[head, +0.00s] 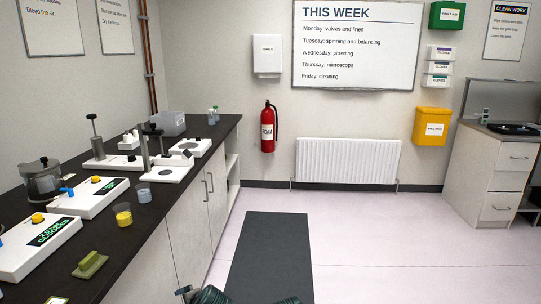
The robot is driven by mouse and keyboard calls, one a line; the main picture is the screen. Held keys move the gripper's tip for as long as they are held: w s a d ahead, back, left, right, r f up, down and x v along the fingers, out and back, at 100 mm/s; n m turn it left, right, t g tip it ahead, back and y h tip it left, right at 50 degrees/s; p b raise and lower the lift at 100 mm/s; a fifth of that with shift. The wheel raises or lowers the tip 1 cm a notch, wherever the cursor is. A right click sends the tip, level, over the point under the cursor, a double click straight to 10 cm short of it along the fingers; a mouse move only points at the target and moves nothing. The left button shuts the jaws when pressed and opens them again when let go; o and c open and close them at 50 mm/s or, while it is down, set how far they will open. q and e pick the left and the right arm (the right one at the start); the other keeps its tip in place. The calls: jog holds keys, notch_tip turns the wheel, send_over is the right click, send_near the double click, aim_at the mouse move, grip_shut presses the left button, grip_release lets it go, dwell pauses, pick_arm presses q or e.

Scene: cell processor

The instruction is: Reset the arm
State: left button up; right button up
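The task names no separate object.
A dark counter (142,235) runs along the left with white devices (92,197), a metal pot (42,181), a yellow cup (123,215) and a green block (90,265). A dark mat (268,255) lies on open floor. A radiator (347,161) and red extinguisher (269,127) are at the back wall.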

pick_arm(q)
jog(key=s+d+f+n+g+h, duration=0.3)
jog(key=s+d, duration=0.4)
jog(key=d, duration=0.2)
jog(key=s+d+f+n+g+h, duration=0.35)
jog(key=s+d, duration=0.35)
jog(key=d, duration=0.3)
notch_tip(320, 180, up, 14)
jog(key=p, duration=1.4)
jog(key=shift+w+a+y, duration=0.15)
jog(key=shift+a+y, duration=0.3)
jog(key=shift+f, duration=0.1)
jog(key=shift+o, duration=0.2)
jog(key=shift+w, duration=0.1)
